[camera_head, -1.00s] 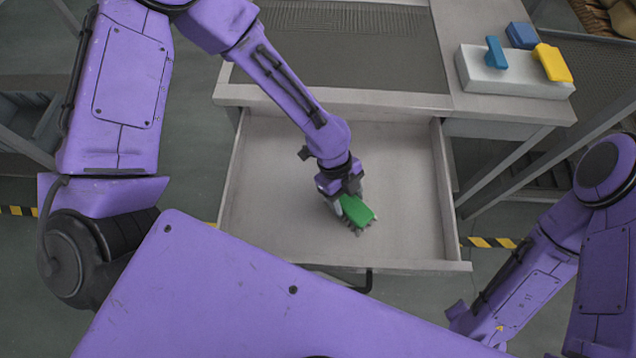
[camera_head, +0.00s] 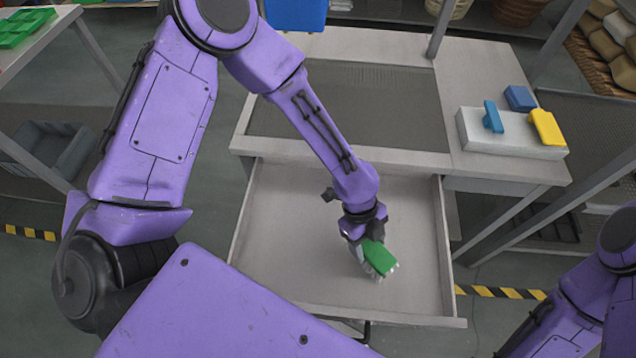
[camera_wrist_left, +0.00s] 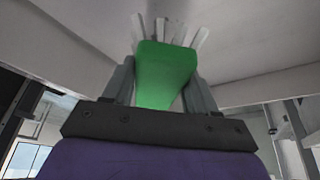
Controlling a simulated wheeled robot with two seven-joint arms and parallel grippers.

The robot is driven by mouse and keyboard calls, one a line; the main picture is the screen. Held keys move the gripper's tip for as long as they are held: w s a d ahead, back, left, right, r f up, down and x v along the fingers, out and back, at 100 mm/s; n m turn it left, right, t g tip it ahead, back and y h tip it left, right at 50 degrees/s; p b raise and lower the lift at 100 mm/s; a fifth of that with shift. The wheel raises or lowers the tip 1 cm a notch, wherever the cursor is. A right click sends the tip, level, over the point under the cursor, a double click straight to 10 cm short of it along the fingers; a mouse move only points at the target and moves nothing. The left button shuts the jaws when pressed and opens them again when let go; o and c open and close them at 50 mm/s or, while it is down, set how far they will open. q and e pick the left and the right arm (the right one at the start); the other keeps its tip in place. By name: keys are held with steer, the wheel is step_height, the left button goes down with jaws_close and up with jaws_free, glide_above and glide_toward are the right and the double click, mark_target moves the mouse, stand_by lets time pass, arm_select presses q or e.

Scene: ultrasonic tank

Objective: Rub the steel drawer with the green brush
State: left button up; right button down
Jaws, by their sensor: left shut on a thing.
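The steel drawer (camera_head: 300,215) is pulled out from under the grey worktable in the head view, and its inside is otherwise empty. My left gripper (camera_head: 366,242) is inside the drawer area, shut on the green brush (camera_head: 378,258). In the left wrist view the green brush (camera_wrist_left: 165,75) sits between the two fingers, with pale bristles pointing away towards the drawer's grey surface. The bristles appear at or very near the drawer floor; exact contact is hard to tell. My right arm shows at the lower right of the head view, but its gripper is out of view.
A grey bin (camera_head: 50,150) stands on the left shelf. The drawer walls surround the brush.

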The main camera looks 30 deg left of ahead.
arm_select(q)
steer(key=shift+r+p, duration=0.8)
steer(key=shift+r, duration=0.4)
